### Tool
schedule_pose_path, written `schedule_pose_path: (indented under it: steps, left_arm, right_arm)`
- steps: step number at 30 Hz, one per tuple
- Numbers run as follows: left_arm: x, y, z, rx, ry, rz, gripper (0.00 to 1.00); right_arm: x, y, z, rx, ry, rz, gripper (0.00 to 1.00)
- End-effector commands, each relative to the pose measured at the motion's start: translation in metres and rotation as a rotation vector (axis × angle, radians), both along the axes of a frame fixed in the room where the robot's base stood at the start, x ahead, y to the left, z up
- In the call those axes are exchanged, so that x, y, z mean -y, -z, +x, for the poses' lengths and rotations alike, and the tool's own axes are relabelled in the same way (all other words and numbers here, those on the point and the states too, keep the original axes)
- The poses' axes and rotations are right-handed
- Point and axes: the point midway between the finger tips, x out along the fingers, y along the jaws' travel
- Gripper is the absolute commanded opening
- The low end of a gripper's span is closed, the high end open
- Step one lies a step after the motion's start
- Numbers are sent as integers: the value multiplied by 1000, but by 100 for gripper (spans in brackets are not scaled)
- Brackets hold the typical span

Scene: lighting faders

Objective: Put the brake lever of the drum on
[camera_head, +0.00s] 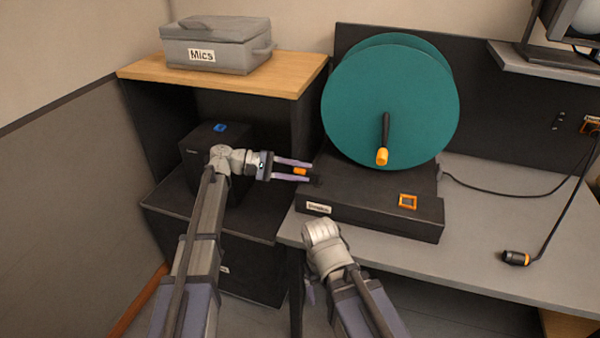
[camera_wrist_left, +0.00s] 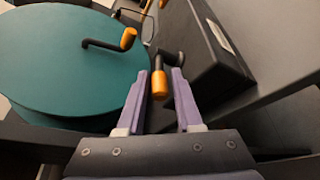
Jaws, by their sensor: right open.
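The teal drum (camera_head: 385,95) stands upright on a black base (camera_head: 370,200) and carries a black crank with an orange knob (camera_head: 382,156). The brake lever (camera_head: 300,171) is a short black arm with an orange grip at the base's left end. The lever's grip also shows in the left wrist view (camera_wrist_left: 159,84). My left gripper (camera_head: 301,170) has its two purple fingers on either side of this grip. A narrow gap shows beside the grip in the wrist view. My right gripper (camera_head: 309,292) is low in front of the desk, mostly hidden behind its own wrist.
An orange-framed square (camera_head: 408,202) is on the base's top. A grey "Mics" case (camera_head: 215,45) sits on the wooden shelf (camera_head: 290,75) at the left. A cable with an orange-ringed connector (camera_head: 515,258) lies on the grey desk (camera_head: 480,230). The desk's right part is mostly clear.

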Motion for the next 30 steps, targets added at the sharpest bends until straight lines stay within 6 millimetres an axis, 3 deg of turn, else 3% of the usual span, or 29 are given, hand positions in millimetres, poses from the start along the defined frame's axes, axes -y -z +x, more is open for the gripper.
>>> schedule_pose_path:
  steps: [5,15,30]
  left_arm:
    - [0,0,0,0,0,0,35]
    - [0,0,0,0,0,0,0]
    - [0,0,0,0,0,1,0]
  right_arm:
    - [0,0,0,0,0,0,79]
    - [0,0,0,0,0,0,79]
    - [0,0,0,0,0,0,79]
